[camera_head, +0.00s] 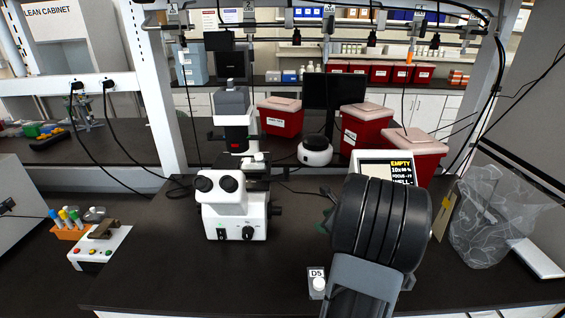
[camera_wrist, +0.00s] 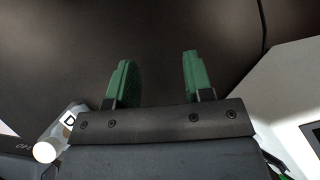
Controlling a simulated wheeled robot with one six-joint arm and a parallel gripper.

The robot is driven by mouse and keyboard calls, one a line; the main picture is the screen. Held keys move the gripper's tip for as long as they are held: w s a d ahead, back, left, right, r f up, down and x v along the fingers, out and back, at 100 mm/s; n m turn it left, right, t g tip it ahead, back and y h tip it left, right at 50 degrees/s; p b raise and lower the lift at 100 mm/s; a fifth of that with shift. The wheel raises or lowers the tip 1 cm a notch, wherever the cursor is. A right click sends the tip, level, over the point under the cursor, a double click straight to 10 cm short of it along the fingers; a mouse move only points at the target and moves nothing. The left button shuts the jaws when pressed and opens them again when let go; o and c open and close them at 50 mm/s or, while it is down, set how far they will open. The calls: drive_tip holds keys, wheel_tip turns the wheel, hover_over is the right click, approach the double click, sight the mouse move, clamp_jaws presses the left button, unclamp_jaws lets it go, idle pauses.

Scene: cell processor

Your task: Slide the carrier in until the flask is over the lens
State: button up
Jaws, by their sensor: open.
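A white microscope (camera_head: 228,212) stands left of the middle of the bench, with its stage (camera_head: 256,168) behind the eyepieces; carrier and lens cannot be made out there. A small flask (camera_head: 318,286) with a white cap and a D5 label is on the bench at front centre. The capped flask also shows at the lower left of the wrist view (camera_wrist: 62,128), beside my gripper and not between its fingers. My gripper (camera_wrist: 155,82) has two green fingers spread apart with nothing between them. In the head view my dark arm hides most of it.
A screen (camera_head: 388,168) reading EMPTY stands behind my arm. Red bins (camera_head: 366,128) and a round white device (camera_head: 315,150) stand at the back. A tube rack (camera_head: 68,228) and button box (camera_head: 100,248) are at left, a clear bag (camera_head: 490,225) at right. The front-left bench is clear.

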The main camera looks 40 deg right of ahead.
drive_tip(key=w+a+r+m+t+y, duration=0.1)
drive_tip(key=w+r+t, duration=0.1)
drive_tip(key=r+t, duration=0.3)
drive_tip(key=w+a+r+m+t+y, duration=0.1)
drive_tip(key=w+r+m+t+y, duration=0.15)
drive_tip(key=r, duration=0.45)
drive_tip(key=d+p+x, duration=0.1)
drive_tip(key=p+x, duration=0.2)
drive_tip(key=x, duration=1)
drive_tip(key=shift+w+n+h, duration=0.35)
drive_tip(key=shift+w+h, duration=0.1)
drive_tip(key=shift+f+t, duration=0.1)
drive_tip(key=shift+t, duration=0.15)
drive_tip(key=shift+c, duration=0.3)
clamp_jaws()
